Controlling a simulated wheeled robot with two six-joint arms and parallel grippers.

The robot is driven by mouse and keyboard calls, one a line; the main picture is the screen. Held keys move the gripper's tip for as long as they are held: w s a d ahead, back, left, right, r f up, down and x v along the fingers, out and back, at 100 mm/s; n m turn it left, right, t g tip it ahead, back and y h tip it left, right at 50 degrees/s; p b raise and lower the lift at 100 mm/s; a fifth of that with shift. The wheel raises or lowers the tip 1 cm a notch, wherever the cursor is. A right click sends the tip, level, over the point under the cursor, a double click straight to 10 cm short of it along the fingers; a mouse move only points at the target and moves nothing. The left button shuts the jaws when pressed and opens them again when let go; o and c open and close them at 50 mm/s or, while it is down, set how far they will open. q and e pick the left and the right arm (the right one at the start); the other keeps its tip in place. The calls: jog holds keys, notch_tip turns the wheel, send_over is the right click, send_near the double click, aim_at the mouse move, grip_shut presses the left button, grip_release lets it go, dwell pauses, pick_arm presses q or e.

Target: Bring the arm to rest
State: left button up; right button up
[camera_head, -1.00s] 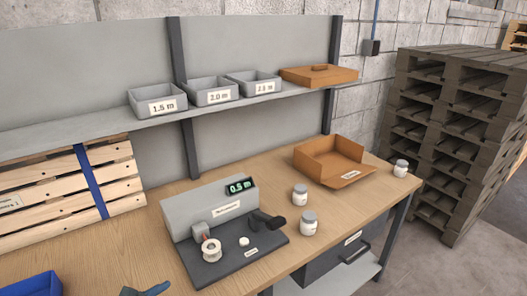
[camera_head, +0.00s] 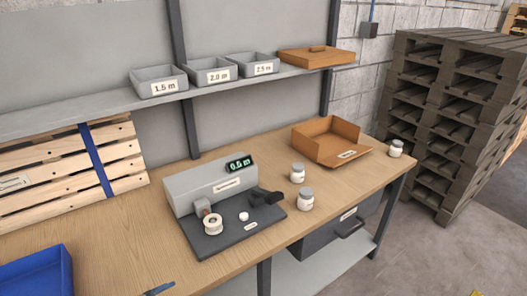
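A small dark and blue tip (camera_head: 159,290) shows at the bottom edge, left of centre, over the wooden bench (camera_head: 110,235). It looks like the end of my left gripper. Most of it is cut off, so I cannot see whether it is open or shut, or whether it holds anything. It appears clear of the grey device (camera_head: 212,188) to its upper right. My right gripper is out of view.
The device's display reads 0.5 m. A blue bin (camera_head: 38,272) is at lower left. Labelled grey bins (camera_head: 158,82) line the shelf.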

pick_arm(q)
jog(key=s+a+f+m+g+y, duration=0.2)
jog(key=s+a+m+g+y, duration=0.1)
jog(key=s+m, duration=0.65)
jog(key=s+a+f+m+g+y, duration=0.25)
jog(key=s+m, duration=0.45)
jog(key=m, duration=0.6)
notch_tip(320, 180, down, 32)
jog(key=s+a+g, duration=0.1)
jog(key=a+g, duration=0.1)
jog(key=a, duration=0.1)
jog(key=s+a+f+g, duration=0.1)
jog(key=s+f, duration=1.6)
jog(key=shift+s, duration=0.35)
jog(key=shift+f+y, duration=0.1)
jog(key=shift+y, duration=0.15)
